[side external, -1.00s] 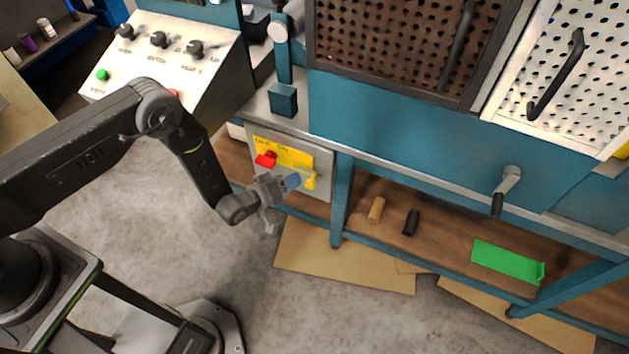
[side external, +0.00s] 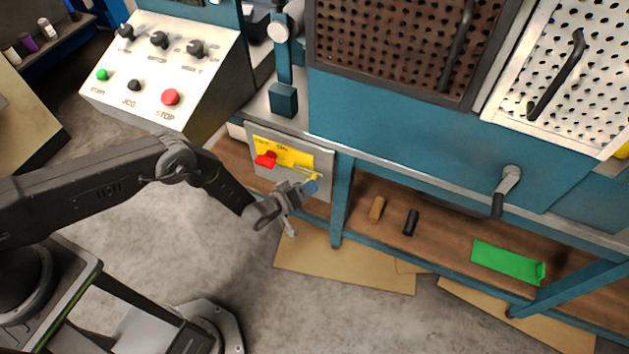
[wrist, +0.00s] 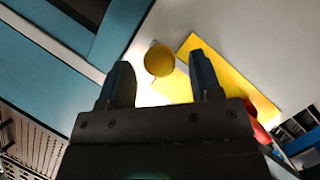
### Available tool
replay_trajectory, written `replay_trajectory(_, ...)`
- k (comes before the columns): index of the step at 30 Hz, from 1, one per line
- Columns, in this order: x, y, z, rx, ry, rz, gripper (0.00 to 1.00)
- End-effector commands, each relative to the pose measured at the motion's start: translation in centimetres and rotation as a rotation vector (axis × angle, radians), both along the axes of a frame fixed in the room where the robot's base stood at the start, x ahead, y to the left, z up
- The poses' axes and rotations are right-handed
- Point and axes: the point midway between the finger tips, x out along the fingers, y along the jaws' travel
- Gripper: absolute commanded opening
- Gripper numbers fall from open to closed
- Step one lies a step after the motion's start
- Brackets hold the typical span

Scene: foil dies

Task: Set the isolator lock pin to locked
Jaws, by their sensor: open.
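The isolator panel is a grey box (side external: 322,160) with a yellow plate (side external: 296,156) and a red rotary handle (side external: 266,159). The lock pin shows as a round yellow knob (wrist: 159,60) in the wrist view, beside the yellow plate. In the side view only a small yellow bit of it shows, behind my gripper. My gripper (side external: 313,187) is open in front of the panel's lower right. In the wrist view its two fingers (wrist: 162,84) stand apart, with the knob between and beyond the tips, nearer the left finger. I cannot tell the pin's depth or whether a finger touches it.
A teal frame leg (side external: 342,200) stands just right of the panel. A grey console (side external: 165,75) with knobs and a red stop button is at the upper left. A wooden shelf (side external: 450,235) holds a green tray (side external: 507,262).

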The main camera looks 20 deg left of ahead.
Motion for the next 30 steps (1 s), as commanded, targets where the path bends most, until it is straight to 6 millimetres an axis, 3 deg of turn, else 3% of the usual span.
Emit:
replay_trajectory(13,3.6,-1.3,-1.1,0.000,0.000,0.000,0.58)
replay_trajectory(27,4.1,-1.5,-1.2,0.000,0.001,0.000,0.58)
replay_trajectory(30,4.1,-1.5,-1.2,0.000,0.001,0.000,0.49)
